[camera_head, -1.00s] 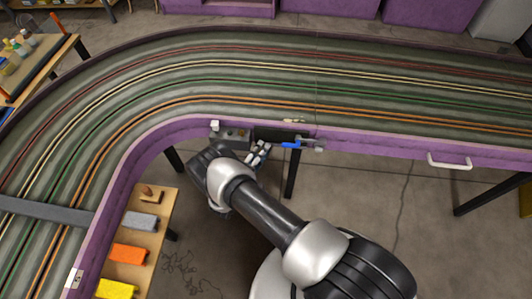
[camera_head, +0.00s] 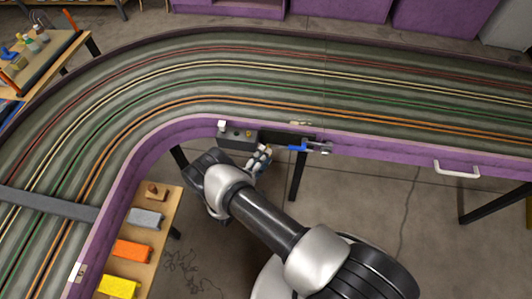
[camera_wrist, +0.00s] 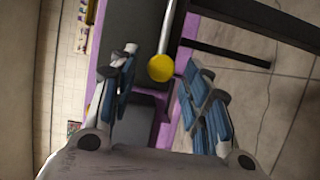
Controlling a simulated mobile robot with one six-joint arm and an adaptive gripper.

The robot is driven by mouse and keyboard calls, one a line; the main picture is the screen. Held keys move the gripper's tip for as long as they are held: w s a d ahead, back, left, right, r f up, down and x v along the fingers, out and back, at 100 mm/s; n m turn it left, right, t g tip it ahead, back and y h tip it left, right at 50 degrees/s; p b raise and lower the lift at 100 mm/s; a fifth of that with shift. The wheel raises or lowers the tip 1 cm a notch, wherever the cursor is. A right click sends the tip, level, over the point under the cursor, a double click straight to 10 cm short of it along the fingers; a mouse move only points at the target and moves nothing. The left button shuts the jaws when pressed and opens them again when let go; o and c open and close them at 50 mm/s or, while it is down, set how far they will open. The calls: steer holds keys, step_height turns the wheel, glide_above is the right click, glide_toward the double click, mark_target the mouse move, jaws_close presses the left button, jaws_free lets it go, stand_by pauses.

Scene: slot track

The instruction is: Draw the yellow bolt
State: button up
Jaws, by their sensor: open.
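The yellow bolt shows in the wrist view as a round yellow knob (camera_wrist: 161,68) on a thin bright metal rod. My gripper (camera_wrist: 163,80) is open, with one blue-and-grey finger on each side of the knob. Clear gaps show between the knob and both fingers; how deep it lies between them I cannot tell. In the head view my gripper (camera_head: 263,158) is at the inner purple wall of the track, just below a dark grey box (camera_head: 237,138). I cannot make out the knob clearly there.
A blue-handled latch (camera_head: 298,148) sits on the wall just right of my gripper. A white pull handle (camera_head: 456,170) is further right. A wooden bench (camera_head: 172,212) with grey, orange and yellow blocks stands at the lower left. A table leg (camera_head: 298,178) is below the wall.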

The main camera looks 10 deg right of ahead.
steer(key=v, duration=0.9)
steer(key=shift+s+a, duration=0.15)
